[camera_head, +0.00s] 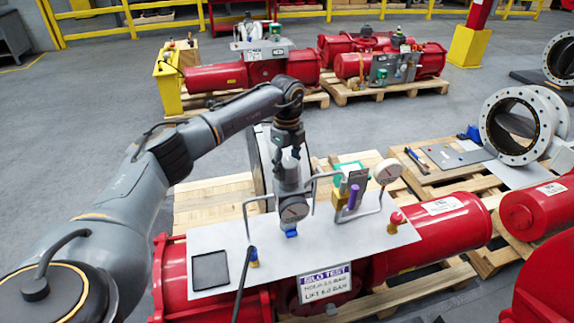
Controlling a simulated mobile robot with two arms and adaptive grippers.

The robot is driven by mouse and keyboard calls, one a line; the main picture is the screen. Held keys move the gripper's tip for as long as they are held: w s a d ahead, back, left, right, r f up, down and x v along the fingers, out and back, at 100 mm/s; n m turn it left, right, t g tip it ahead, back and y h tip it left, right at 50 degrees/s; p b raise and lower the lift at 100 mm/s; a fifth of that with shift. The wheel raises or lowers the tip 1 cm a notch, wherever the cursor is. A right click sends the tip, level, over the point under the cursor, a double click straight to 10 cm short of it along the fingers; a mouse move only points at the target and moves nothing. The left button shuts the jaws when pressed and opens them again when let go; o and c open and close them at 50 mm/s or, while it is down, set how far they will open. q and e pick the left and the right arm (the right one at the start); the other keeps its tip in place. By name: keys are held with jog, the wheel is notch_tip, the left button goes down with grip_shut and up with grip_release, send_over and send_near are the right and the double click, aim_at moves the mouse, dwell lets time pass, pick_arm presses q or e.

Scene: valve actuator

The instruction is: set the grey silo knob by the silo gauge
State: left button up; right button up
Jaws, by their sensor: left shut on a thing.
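My left gripper (290,183) reaches down over the grey panel (340,243) on the red actuator and is shut at the panel's back middle. The grey silo knob is hidden between its fingers and behind a round gauge. That gauge (293,210) stands right in front of the fingers, on a blue fitting; its needle is too small to read. A second round gauge (387,171) stands at the panel's right back. A sign (325,283) reading SILO TEST, with two pressure lines, hangs at the front edge. My right gripper is out of view.
Bent metal pipes, a purple handle (353,196), a red knob (395,219) and a yellow-blue fitting (253,256) rise from the panel near the gripper. A black square (210,270) lies at its left. Pallets and more red actuators stand behind.

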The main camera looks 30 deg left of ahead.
aim_at(287, 161)
pick_arm(q)
jog(key=o, duration=1.2)
notch_tip(287, 161, up, 12)
